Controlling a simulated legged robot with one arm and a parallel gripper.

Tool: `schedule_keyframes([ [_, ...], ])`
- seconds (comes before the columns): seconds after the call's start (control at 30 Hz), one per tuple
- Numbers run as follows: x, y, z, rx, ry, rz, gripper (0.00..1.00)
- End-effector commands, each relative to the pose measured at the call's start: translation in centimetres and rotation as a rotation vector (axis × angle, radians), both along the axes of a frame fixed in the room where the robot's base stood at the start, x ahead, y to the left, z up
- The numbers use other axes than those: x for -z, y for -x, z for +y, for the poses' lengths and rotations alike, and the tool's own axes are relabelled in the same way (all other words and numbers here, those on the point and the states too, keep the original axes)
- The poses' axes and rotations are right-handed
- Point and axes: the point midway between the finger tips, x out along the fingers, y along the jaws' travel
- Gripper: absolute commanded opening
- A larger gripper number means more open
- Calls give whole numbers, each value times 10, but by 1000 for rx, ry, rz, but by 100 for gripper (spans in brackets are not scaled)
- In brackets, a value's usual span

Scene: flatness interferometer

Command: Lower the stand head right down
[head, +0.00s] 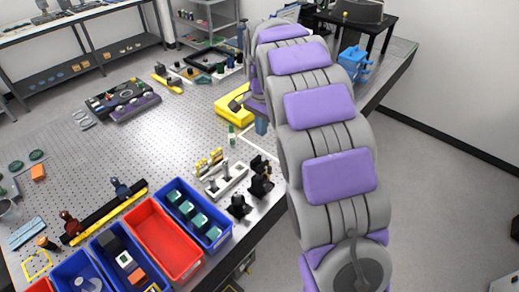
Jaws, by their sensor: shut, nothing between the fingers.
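My arm rises through the middle of the head view and bends down at its far end. My gripper (261,124) is partly hidden behind the arm's links. It is shut and holds nothing, low over the perforated table (190,130). A yellow piece (232,104) lies on the table just left of it; I cannot tell whether they touch. I cannot clearly make out the stand head. My arm covers part of the table there. A dark device (358,10) on a black stand is at the back right, apart from my gripper.
Blue bins and a red bin (163,240) line the near table edge. Small black mounts (262,183) stand right of them. A purple-edged black unit (122,100) sits at the left. A blue object (355,64) is behind my arm. The floor at right is clear.

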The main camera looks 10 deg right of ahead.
Motion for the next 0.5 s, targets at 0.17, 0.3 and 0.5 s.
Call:
schedule_keyframes([
  [0.17, 19, 1, -2, 2, -2, 5, 0],
  [0.3, 45, 1, -1, 1, -1, 6, 0],
  [0.5, 84, 1, 0, 0, 1, 4, 0],
])
